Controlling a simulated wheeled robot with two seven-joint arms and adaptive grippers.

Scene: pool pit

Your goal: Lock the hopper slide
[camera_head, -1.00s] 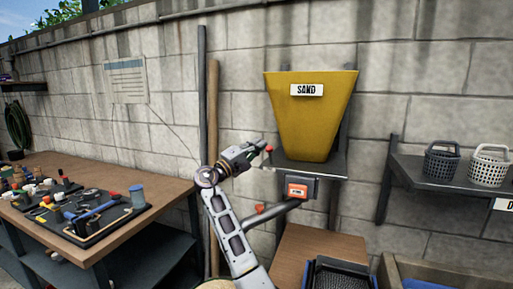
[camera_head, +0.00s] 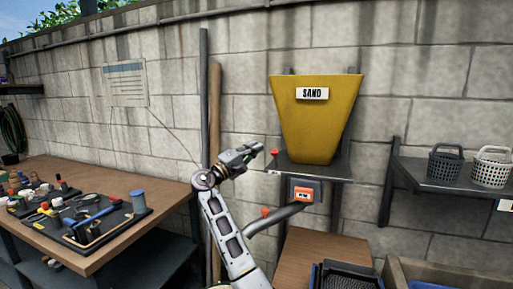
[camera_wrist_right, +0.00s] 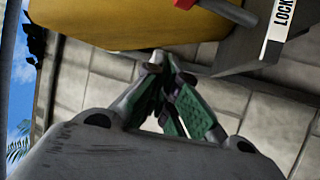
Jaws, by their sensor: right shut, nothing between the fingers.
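The yellow hopper (camera_head: 315,125) labelled SAND is mounted on the block wall. A dark slide plate (camera_head: 312,171) lies under it, with a small red knob (camera_head: 275,153) at its left end. My right gripper (camera_head: 260,147) is shut and empty, just left of the red knob and apart from it. In the right wrist view the shut fingers (camera_wrist_right: 160,62) point at the yellow hopper (camera_wrist_right: 110,24). My left gripper is out of view.
An orange-fronted box (camera_head: 303,195) hangs under the plate. Upright poles (camera_head: 214,140) stand behind my arm. A workbench (camera_head: 110,262) with tools is left; a basket shelf (camera_head: 425,178) is right.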

